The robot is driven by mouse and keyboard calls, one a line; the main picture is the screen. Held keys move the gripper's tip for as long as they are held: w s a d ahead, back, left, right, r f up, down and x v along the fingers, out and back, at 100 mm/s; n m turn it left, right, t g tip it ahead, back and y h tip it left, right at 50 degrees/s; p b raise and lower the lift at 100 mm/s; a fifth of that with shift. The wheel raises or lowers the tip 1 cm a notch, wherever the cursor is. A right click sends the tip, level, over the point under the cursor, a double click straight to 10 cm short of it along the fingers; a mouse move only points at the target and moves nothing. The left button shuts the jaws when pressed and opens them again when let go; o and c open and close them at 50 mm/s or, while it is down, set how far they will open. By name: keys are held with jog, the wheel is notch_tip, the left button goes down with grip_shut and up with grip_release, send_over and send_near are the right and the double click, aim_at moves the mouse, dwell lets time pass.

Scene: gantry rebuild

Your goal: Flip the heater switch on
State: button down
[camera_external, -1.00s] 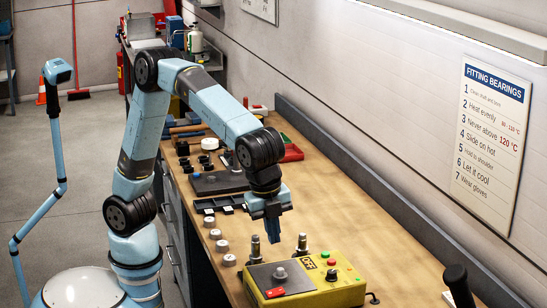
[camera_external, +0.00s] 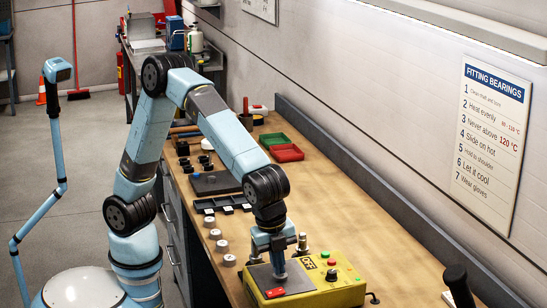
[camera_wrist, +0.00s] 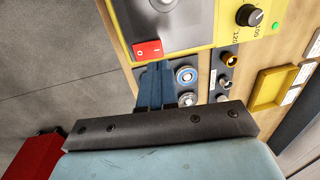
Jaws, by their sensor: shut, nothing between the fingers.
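The heater (camera_external: 345,290) is a yellow box with a dark grey top plate. Its red rocker switch (camera_external: 275,293) sits at the front left corner. In the wrist view the red switch (camera_wrist: 148,48) shows small white marks; I cannot tell which side is pressed. My gripper (camera_external: 279,274) points down over the plate, shut and empty. In the wrist view its blue fingertips (camera_wrist: 155,68) appear just below the switch; I cannot tell whether they touch anything. The gripper hides the plate's central post in the outside view.
White rings (camera_external: 229,260) line the bench's left edge. A black-handled tool (camera_external: 457,280) is at the right. The bench right of the arm is mostly clear.

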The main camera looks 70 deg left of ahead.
aim_at(280, 290)
jog(key=shift+w+f, duration=0.2)
jog(key=shift+f, duration=1.1)
jog(key=shift+w+f, duration=0.2)
jog(key=shift+f, duration=1.1)
jog(key=shift+f, duration=0.15)
jog(key=shift+s, duration=0.2)
jog(key=shift+s+r, duration=0.25)
jog(key=shift+s, duration=0.3)
notch_tip(280, 290, up, 14)
jog(key=w, duration=0.2)
jog(key=shift+f, duration=0.1)
